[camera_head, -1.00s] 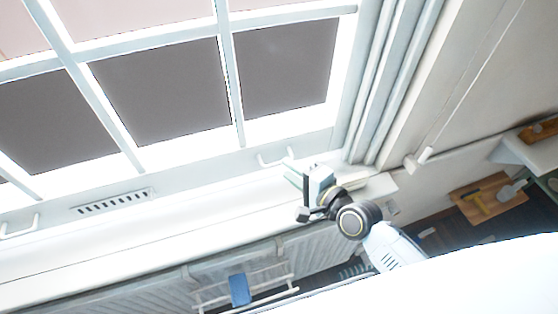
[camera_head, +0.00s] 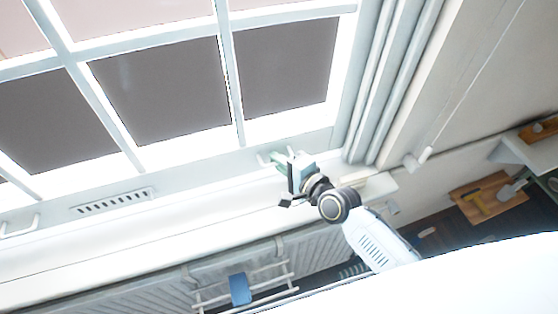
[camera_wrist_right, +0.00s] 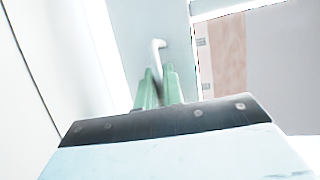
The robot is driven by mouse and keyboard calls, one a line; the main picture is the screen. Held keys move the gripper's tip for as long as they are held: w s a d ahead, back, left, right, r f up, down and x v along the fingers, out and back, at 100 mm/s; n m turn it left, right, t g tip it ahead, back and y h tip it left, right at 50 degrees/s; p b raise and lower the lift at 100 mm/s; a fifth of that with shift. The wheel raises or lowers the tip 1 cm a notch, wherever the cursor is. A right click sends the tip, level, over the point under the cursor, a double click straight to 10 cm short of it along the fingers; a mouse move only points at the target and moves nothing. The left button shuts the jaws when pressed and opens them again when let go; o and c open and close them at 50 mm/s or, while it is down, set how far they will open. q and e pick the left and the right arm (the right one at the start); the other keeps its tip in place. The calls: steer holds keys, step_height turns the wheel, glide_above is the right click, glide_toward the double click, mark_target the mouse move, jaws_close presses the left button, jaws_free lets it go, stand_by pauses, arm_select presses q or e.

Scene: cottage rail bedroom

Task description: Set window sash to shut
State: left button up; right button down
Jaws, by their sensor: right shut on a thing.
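The window sash (camera_head: 200,165) is a white frame with several dark panes; it fills the upper left of the head view. It carries two white handles along its bottom rail, one at the far left (camera_head: 22,226) and one near the right end. My right gripper (camera_head: 277,158) is at the right-hand handle, its green fingers shut on it and partly hiding it. In the right wrist view the white hooked handle (camera_wrist_right: 158,46) rises from between the green fingertips (camera_wrist_right: 158,85). Whether the sash sits fully down on the sill cannot be told. My left gripper is not in view.
A slotted vent (camera_head: 112,201) is in the bottom rail. A sill and a radiator (camera_head: 150,285) with a rack and a blue cloth (camera_head: 240,289) lie below. A cord with a white pull (camera_head: 418,159) hangs at right, near wooden shelves (camera_head: 490,198).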

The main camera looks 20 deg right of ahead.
steer(key=shift+f, duration=0.1)
steer(key=f+b, duration=0.1)
steer(key=f, duration=0.1)
steer(key=f+b, duration=0.2)
steer(key=shift+s, duration=0.2)
steer(key=shift+w+f, duration=0.1)
steer(key=shift+f, duration=0.1)
steer(key=shift+r, duration=0.1)
steer(key=c, duration=1.6)
jaws_free()
steer(key=shift+o, duration=0.3)
steer(key=shift+r, duration=0.1)
steer(key=shift+r, duration=0.1)
steer(key=v, duration=1.3)
